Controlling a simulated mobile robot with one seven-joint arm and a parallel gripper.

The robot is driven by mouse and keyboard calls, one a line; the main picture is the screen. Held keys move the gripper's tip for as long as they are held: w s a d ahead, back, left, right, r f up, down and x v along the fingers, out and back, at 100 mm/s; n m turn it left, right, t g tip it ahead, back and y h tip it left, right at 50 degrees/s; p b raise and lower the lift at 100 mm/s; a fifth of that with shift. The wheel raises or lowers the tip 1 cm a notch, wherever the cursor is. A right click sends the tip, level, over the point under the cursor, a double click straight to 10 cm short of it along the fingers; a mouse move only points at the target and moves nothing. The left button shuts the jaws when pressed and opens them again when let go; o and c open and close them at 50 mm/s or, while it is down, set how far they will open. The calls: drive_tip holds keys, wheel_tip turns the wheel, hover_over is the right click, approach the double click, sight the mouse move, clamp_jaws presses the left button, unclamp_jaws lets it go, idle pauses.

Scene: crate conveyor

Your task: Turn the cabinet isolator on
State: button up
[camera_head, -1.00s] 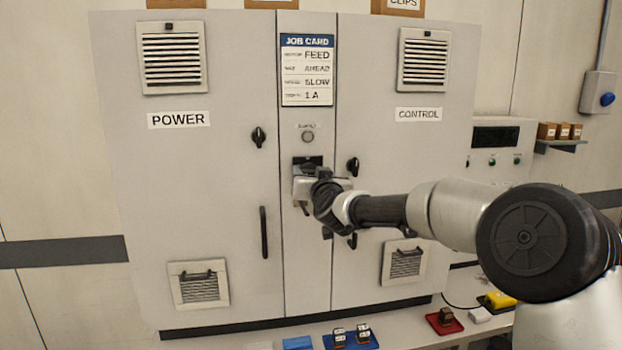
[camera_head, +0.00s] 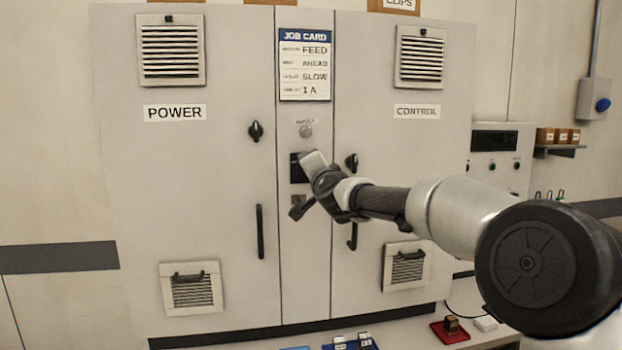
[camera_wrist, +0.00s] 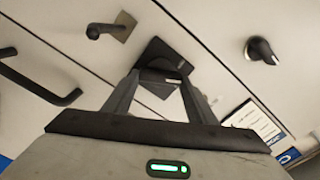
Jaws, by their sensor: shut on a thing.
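The cabinet isolator is a black switch with a dark square plate (camera_head: 297,168) on the narrow centre strip of the grey cabinet (camera_head: 220,220). My gripper (camera_head: 306,178) is at it, shut on its handle, with the wrist turned at a slant. In the wrist view my fingertips (camera_wrist: 162,79) close on the black isolator handle in front of its plate (camera_wrist: 158,50). The handle's exact angle is mostly hidden by the fingers. A round indicator (camera_head: 306,131) sits above the isolator and looks dull grey.
A job card (camera_head: 305,65) hangs above on the centre strip. Black door knobs (camera_head: 255,131) and (camera_head: 351,163) sit either side, with a long door handle (camera_head: 260,231) at left. A bench below holds a blue tray (camera_head: 350,345) and a red tray (camera_head: 450,331).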

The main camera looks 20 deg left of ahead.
drive_tip(key=m+b, duration=0.1)
drive_tip(key=m, duration=0.1)
drive_tip(key=m+b, duration=0.1)
drive_tip(key=m, duration=0.2)
drive_tip(key=shift+f+m, duration=0.2)
drive_tip(key=shift+m, duration=0.1)
drive_tip(key=shift+b, duration=0.3)
drive_tip(key=o, duration=1.1)
drive_tip(key=shift+c, duration=0.2)
drive_tip(key=b+v, duration=0.8)
drive_tip(key=v, duration=0.9)
drive_tip(key=shift+s+b, duration=0.2)
drive_tip(key=shift+b, duration=0.1)
